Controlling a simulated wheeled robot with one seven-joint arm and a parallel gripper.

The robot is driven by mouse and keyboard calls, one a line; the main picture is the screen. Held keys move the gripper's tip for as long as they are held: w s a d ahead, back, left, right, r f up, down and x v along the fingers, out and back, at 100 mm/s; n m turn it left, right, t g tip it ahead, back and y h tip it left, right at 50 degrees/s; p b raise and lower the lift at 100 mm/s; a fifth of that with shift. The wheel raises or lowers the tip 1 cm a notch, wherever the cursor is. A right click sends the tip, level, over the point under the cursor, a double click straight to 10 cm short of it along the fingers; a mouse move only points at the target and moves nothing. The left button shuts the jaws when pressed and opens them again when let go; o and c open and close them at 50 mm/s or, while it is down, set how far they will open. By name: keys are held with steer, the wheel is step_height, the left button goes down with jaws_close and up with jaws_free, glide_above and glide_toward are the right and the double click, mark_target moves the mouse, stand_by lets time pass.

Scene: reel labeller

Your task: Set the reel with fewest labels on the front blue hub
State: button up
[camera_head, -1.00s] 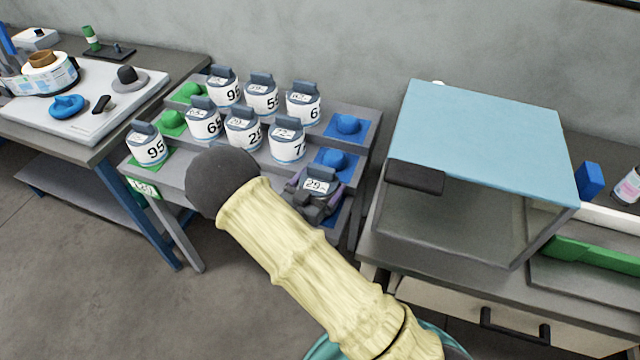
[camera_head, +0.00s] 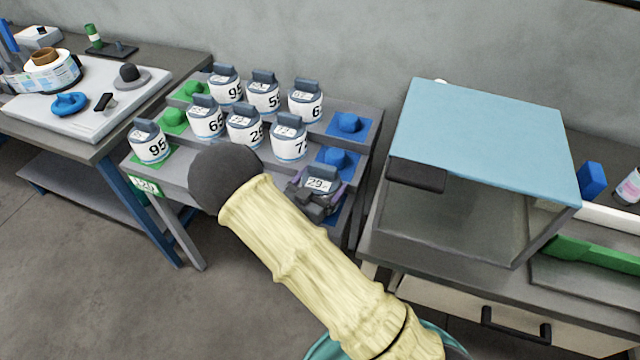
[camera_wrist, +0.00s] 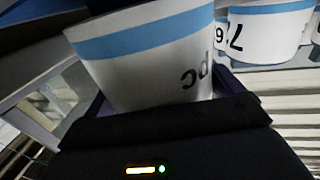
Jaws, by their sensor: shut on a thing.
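My gripper (camera_head: 316,200) is at the front right of the stepped rack, shut on a white reel (camera_head: 320,181) marked 29. In the wrist view the reel (camera_wrist: 150,58) fills the upper left, with a blue band, tilted in that picture. The reel is over the front blue hub's place; the blue pad (camera_head: 341,212) shows beside it, but the hub is hidden. I cannot tell whether the reel touches the pad. The middle blue hub (camera_head: 335,157) and back blue hub (camera_head: 348,122) are bare. Several other labelled reels, one marked 95 (camera_head: 150,143), stand on the rack.
Green hubs (camera_head: 174,117) line the rack's left side. A blue-topped cabinet (camera_head: 485,135) stands close on the right. A side table (camera_head: 135,95) at left holds a label roll (camera_head: 52,72) and a blue knob (camera_head: 69,103). The floor in front is clear.

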steer(key=shift+w+f+b, duration=0.1)
steer(key=shift+f+b, duration=0.4)
steer(key=shift+f, duration=0.15)
stand_by(0.4)
steer(key=o, duration=0.8)
steer(key=shift+c, duration=0.2)
steer(key=v, duration=1.1)
stand_by(1.0)
